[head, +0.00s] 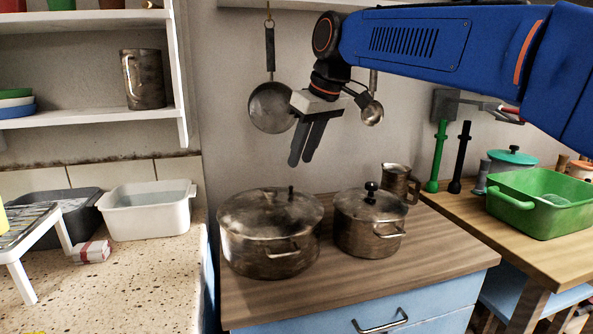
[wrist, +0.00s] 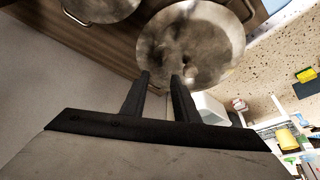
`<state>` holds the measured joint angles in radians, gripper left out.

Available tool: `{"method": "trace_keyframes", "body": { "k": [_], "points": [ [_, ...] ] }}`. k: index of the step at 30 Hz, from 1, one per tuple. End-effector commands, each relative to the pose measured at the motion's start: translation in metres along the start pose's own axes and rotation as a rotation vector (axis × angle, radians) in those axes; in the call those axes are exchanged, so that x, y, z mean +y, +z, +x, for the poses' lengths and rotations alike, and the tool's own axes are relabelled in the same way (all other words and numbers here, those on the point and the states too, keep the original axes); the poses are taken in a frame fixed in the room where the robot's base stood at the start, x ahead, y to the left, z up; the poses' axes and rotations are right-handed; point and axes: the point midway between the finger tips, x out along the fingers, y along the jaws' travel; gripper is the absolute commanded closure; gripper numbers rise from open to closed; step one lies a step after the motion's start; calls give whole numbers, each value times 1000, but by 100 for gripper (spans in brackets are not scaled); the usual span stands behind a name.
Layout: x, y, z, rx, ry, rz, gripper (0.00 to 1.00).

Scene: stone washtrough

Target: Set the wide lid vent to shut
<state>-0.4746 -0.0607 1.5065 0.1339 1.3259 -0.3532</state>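The wide pot (head: 268,253) is a broad, worn metal pot on the wooden counter, with a side handle facing front. Its wide lid (head: 250,208) is on it, with a small dark upright piece (head: 290,193) at the right of its top. I cannot tell whether this is the vent, or the vent's setting. My gripper (head: 301,161) hangs above the wide pot's right side, apart from it, with fingers pointing down. In the wrist view the gripper (wrist: 160,75) has a gap between its fingers and holds nothing, and the wide lid (wrist: 215,45) lies beyond the fingertips.
A smaller lidded pot (head: 370,225) with a black knob stands close to the right. A metal mug (head: 398,182) is behind it. A ladle and a skimmer (head: 271,108) hang on the wall behind my gripper.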

Motion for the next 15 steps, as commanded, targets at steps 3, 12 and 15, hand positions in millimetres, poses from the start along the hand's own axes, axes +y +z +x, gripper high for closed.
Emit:
{"method": "trace_keyframes", "body": {
  "k": [3, 12, 15],
  "points": [
    [0, 0, -25, 2, 1, 1, 73],
    [0, 0, -74, 2, 0, 0, 73],
    [0, 0, -82, 1, 0, 0, 73]
  ]
}}
